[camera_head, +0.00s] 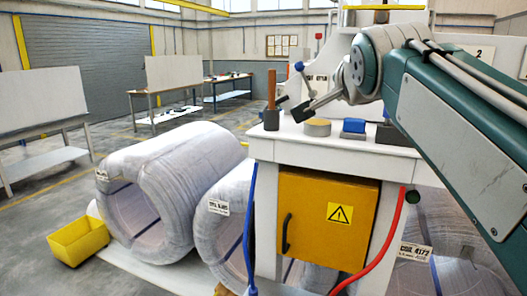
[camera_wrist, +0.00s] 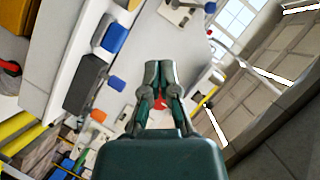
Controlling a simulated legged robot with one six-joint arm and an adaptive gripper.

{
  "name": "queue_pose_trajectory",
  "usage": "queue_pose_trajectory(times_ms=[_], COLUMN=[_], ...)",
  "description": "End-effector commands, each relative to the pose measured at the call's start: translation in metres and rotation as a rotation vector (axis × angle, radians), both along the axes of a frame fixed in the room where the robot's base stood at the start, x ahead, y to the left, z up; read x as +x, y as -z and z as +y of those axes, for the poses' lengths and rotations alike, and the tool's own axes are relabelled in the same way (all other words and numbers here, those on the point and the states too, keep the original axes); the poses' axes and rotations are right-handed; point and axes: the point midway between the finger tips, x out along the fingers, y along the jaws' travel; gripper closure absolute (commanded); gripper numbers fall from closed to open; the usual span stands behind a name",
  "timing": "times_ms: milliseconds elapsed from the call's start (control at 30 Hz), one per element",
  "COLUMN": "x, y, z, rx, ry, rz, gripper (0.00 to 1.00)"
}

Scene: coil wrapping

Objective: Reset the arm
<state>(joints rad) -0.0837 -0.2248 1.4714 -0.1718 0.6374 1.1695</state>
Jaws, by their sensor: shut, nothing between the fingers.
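My arm reaches in from the right in the head view, over the white workbench (camera_head: 335,153). My gripper (camera_head: 302,111) is at its end, low over the bench top in that picture, pointing left and down. In the wrist view my gripper (camera_wrist: 153,66) shows its two dark fingers close together at the tips. Nothing is held between them. The wrist view is strongly tilted.
Wrapped coils (camera_head: 170,165) and a yellow bin (camera_head: 78,241) stand at left. A red hose (camera_head: 385,245) hangs in front.

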Motion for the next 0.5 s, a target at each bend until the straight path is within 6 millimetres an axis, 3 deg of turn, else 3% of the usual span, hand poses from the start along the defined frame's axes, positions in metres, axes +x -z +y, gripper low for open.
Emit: queue_pose_trajectory(times_ms=[233, 500], x=[-0.041, -0.124], y=[0.074, 0.207], z=[-0.012, -0.019], rx=[-0.203, -0.513], ry=[-0.076, -0.297], rz=[0.173, 0.456], gripper=[1.0, 1.0])
